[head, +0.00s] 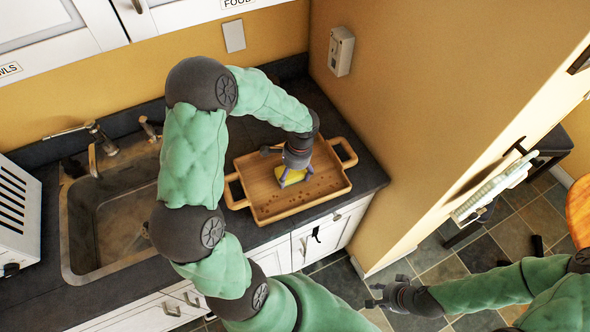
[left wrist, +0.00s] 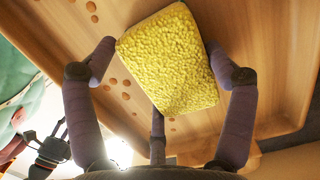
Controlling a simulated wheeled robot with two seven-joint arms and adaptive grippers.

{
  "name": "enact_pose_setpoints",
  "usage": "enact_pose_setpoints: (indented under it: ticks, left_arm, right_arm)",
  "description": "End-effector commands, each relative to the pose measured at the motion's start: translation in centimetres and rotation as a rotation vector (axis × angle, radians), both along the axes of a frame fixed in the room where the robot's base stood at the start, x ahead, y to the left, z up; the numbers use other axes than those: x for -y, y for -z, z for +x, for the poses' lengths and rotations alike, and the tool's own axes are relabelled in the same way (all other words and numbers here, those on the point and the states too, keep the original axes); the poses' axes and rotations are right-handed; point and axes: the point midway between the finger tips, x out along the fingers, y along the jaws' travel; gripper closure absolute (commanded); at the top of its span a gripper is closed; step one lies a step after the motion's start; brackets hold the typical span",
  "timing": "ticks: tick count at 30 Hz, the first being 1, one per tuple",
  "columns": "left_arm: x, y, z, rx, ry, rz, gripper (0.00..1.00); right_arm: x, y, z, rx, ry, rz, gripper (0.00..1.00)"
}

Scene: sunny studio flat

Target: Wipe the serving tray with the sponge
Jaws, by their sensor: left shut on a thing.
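The wooden serving tray (head: 275,212) has two loop handles and lies on the dark counter right of the sink. Brown spots show on its floor around the sponge, and more spots show on the tray in the left wrist view (left wrist: 55,28). My left gripper (head: 290,172) is over the tray, shut on the yellow sponge (head: 293,177). In the left wrist view the sponge (left wrist: 168,62) sits between the fingers, at or close against the tray surface; contact is not clear. My right gripper (head: 378,294) is empty, low over the floor, its fingers spread.
A sink (head: 110,225) with a faucet (head: 97,150) lies left of the tray. A white appliance (head: 18,213) stands at the far left. A tan wall (head: 400,130) rises close behind and right of the tray. Cabinets (head: 325,236) are below the counter.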

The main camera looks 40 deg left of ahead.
Motion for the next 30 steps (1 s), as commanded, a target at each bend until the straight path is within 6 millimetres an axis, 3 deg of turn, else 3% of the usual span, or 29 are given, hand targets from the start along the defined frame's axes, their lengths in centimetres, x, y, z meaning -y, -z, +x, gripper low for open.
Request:
enact_pose_setpoints:
  ticks: [11, 30]
  left_arm:
    - [0.0, -0.1, -0.1, -0.003, 0.001, -0.001, 0.39]
    - [0.0, -4.4, 0.0, 0.0, 0.0, 0.0, 0.39]
  right_arm:
    - [0.0, -0.1, 0.0, 0.0, 0.0, 0.0, 0.6]
    - [0.0, -3.4, 0.0, 0.0, 0.0, 0.0, 0.6]
